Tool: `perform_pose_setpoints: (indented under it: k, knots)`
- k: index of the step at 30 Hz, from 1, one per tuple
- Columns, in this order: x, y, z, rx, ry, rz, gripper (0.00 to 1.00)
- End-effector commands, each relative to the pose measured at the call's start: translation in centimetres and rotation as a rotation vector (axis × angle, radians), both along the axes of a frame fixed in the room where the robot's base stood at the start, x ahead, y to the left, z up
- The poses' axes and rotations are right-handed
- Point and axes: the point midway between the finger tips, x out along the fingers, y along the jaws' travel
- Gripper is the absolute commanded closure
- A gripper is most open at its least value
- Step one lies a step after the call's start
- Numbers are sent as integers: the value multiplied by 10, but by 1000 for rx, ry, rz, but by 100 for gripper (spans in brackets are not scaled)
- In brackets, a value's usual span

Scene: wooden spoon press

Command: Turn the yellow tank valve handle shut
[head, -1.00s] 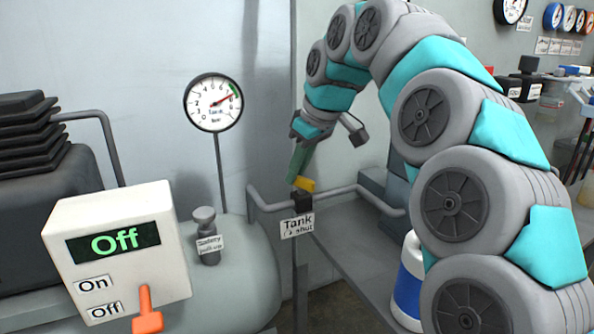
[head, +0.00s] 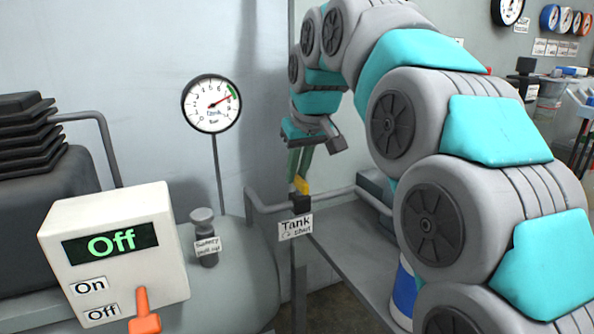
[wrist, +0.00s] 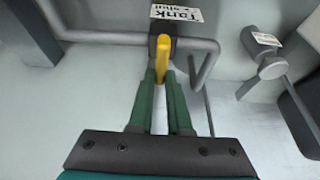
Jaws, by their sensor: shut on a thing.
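The yellow tank valve handle (head: 301,185) sits on a dark valve body (head: 301,204) on the grey pipe, above a white label reading "Tank" with smaller text. In the wrist view the handle (wrist: 161,56) points from the valve body towards me, between my green fingertips. My gripper (head: 299,177) comes down on the handle from above and behind and is shut on its end. The fingers (wrist: 161,77) stay slightly apart, with the handle between them. Their exact contact faces are hidden.
A gauge (head: 211,104) stands left of the valve. A control box (head: 118,250) at front left reads "Off" and has an orange lever. A safety valve (head: 205,238) sits on the tank. A blue and white container (head: 403,292) is partly behind my arm.

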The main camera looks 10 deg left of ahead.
Motion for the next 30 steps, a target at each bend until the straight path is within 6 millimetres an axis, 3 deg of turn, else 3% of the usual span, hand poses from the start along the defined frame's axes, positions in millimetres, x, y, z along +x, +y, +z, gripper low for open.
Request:
perform_pose_setpoints:
  k: [8, 9, 16, 25, 30]
  knots:
    - [0, 0, 2, 3, -4, -1, 100]
    - [0, 0, 2, 3, -3, -1, 81]
    - [0, 0, 1, 2, -2, -1, 55]
    - [0, 0, 2, 1, -1, -1, 54]
    - [-4, -3, 14, 2, -2, -1, 54]
